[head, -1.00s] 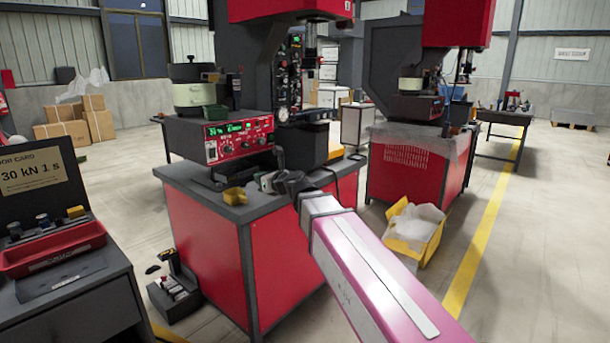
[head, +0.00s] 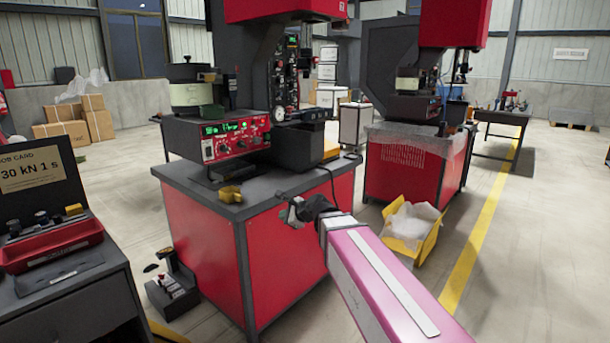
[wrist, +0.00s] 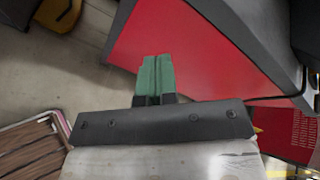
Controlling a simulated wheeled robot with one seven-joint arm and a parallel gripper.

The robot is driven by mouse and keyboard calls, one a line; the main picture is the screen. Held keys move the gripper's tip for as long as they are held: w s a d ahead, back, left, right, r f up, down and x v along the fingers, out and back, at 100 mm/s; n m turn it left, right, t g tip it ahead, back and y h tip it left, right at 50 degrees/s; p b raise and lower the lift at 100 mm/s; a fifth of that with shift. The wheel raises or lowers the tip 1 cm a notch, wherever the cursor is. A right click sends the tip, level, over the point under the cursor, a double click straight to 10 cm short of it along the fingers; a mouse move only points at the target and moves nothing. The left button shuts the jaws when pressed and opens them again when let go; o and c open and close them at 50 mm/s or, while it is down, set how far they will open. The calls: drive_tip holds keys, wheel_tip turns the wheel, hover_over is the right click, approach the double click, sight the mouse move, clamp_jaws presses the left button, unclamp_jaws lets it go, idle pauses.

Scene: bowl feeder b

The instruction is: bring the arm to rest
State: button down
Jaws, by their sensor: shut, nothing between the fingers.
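My gripper (head: 292,214) is at the front right edge of the red press bench (head: 205,242) in the head view, at the end of my pink and white arm. In the wrist view its two green fingers (wrist: 155,76) lie side by side, shut with nothing between them. Behind them shows the bench's red side panel (wrist: 205,45). The fingers look apart from the panel, but the gap is hard to judge.
A control box (head: 215,138) and a yellow part (head: 230,194) are on the bench top. A yellow crate (head: 428,245) with clear wrap stands on the floor to the right. A dark cabinet (head: 90,305) is at left.

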drive_tip(key=s+d+f+n+g+h, duration=0.4)
drive_tip(key=s+d+f+n, duration=0.3)
drive_tip(key=d+f, duration=0.4)
drive_tip(key=s+d+f+n+g+h, duration=0.3)
drive_tip(key=s+d+f+n+h, duration=0.2)
drive_tip(key=d, duration=1)
drive_tip(key=s+f+n, duration=0.3)
drive_tip(key=f+n, duration=0.2)
drive_tip(key=f, duration=0.2)
drive_tip(key=shift+s+f+g, duration=0.25)
drive_tip(key=shift+s+g, duration=0.05)
drive_tip(key=shift+g, duration=0.1)
